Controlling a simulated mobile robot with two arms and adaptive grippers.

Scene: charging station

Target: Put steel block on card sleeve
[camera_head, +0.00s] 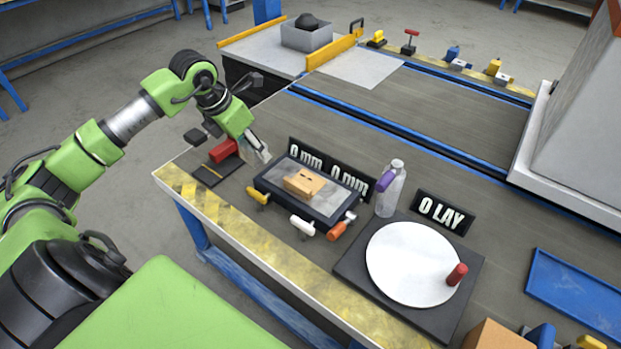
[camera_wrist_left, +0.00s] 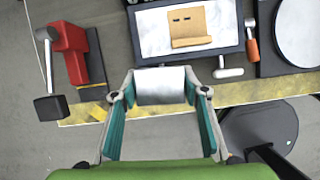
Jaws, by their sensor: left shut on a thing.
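My left gripper (camera_wrist_left: 160,92) is shut on the steel block (camera_wrist_left: 162,86), a pale grey piece between its fingertips. In the head view the left gripper (camera_head: 261,152) is above the table, left of the dark-framed tray (camera_head: 328,213). The fingers partly hide the block there. The card sleeve (camera_head: 306,183) is a tan cardboard piece with small dark slots, lying on the tray's light surface. It also shows in the wrist view (camera_wrist_left: 187,27), beyond the block and slightly right. The block is apart from the sleeve. My right gripper is not in view.
A red device (camera_head: 222,151) on a dark base stands left of the tray. Small handled clamps (camera_head: 302,225) line the tray's front edge. Two "0 mm" signs (camera_head: 349,181) stand behind it. A bottle (camera_head: 392,190) and a white disc (camera_head: 411,262) are to the right.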

